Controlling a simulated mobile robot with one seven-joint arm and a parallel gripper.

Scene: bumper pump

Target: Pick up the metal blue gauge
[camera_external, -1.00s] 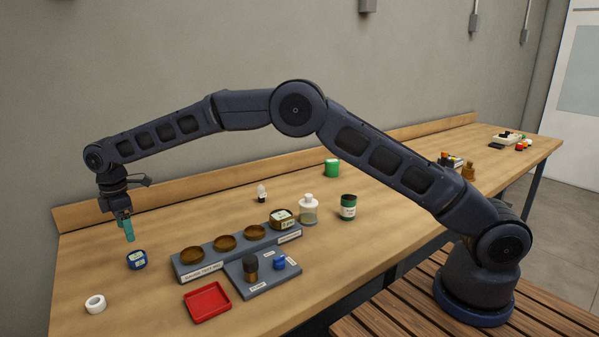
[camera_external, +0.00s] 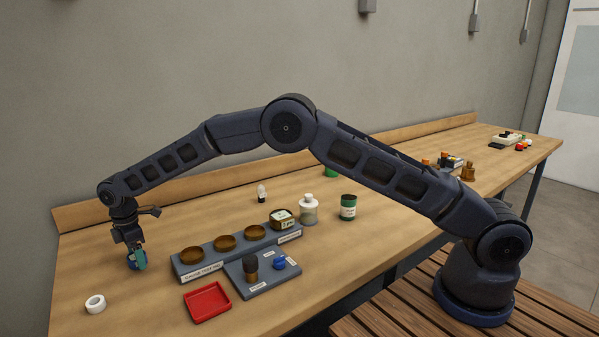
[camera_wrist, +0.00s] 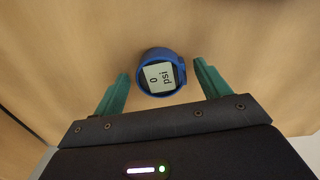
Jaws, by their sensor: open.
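The blue gauge (camera_wrist: 159,57) is a round blue body with a light face reading "0 psi". In the wrist view it lies between and just beyond the green fingertips of my gripper (camera_wrist: 160,78), with a gap on each side. In the external view my gripper (camera_external: 137,259) is low over the left part of the table, and its finger partly hides the blue gauge (camera_external: 130,262). My gripper is open and holds nothing.
Right of my gripper is a grey rack (camera_external: 186,275) with round brown recesses and a dark gauge (camera_external: 283,218) at its right end. Bottles stand farther right.

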